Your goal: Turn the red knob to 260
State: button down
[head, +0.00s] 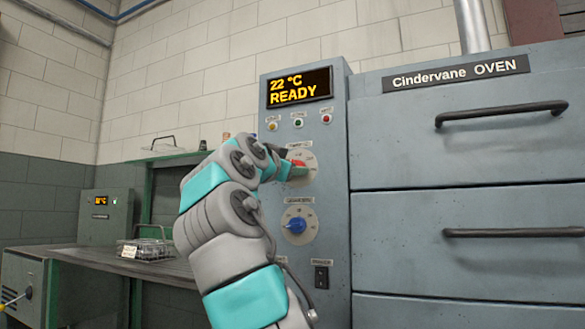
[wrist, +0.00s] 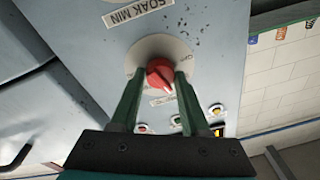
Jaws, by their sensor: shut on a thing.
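The red knob (wrist: 160,74) sits on a round pale dial on the oven's grey control panel (head: 335,230). In the wrist view the two dark green fingers of my gripper (wrist: 159,82) stand on either side of the knob and are shut on it. A white pointer mark shows on the knob, but the dial numbers are too small or hidden to read. In the head view the red knob (head: 299,163) is partly hidden by my gripper (head: 290,168). The display (head: 299,88) above reads 22 °C READY.
A blue knob (head: 296,226) is below the red one, with a dark switch (head: 321,277) under it. Several small buttons (head: 299,123) sit above. Oven drawers with bar handles (head: 500,113) are at the right. A bench (head: 120,263) with a wire basket (head: 147,249) stands left.

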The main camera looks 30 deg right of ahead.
jog(key=shift+m, duration=0.3)
jog(key=shift+w+m+g+h+p, duration=0.1)
jog(key=shift+m+g+h+p, duration=0.3)
jog(key=shift+m+p, duration=2.4)
jog(key=shift+w+m+g+h+p, duration=0.1)
jog(key=shift+m+g+p, duration=0.75)
jog(key=shift+m, duration=3.65)
jog(key=shift+s, duration=0.1)
jog(key=shift+c, duration=2)
grip_release()
jog(key=shift+a, duration=0.15)
